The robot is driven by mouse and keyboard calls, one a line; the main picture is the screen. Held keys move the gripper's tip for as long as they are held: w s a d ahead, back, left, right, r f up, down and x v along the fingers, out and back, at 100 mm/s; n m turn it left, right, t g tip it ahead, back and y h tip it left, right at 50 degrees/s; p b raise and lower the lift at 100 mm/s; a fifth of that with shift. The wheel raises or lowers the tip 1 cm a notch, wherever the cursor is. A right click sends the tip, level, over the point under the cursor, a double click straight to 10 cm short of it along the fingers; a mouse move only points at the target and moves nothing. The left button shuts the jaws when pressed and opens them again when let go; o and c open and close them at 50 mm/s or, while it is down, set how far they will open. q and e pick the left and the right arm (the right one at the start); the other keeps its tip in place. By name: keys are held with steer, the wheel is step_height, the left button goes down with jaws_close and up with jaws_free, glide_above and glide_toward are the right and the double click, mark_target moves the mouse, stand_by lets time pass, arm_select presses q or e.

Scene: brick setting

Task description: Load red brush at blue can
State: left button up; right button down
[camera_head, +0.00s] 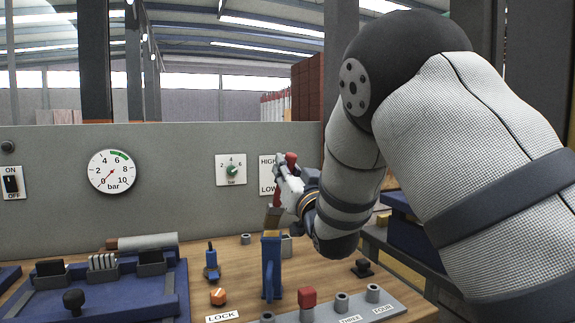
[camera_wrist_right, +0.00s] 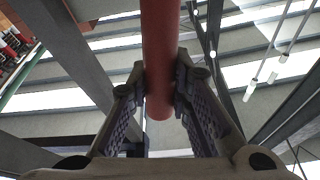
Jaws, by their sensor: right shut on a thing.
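My right gripper (camera_head: 287,180) comes in from the right, above the front panel of the bench. It is shut on a red brush (camera_head: 277,198), gripping its red shaft. In the right wrist view the brush (camera_wrist_right: 160,50) runs as a red rod between the two fingers (camera_wrist_right: 160,90), with its rounded near end showing. A tall blue item (camera_head: 271,262), perhaps the blue can, stands upright on the bench just below the gripper. A brown and orange part shows between the brush and its top; I cannot tell whether they touch. My left gripper is out of view.
A blue tray (camera_head: 110,300) with dark and white holders fills the left. A small blue item (camera_head: 211,262), an orange knob (camera_head: 218,297) and a red block (camera_head: 307,297) stand near the blue item. A grey panel with a gauge (camera_head: 112,172) rises behind.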

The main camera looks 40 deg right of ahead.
steer(key=shift+f, duration=0.6)
stand_by(1.2)
steer(key=shift+r, duration=3.6)
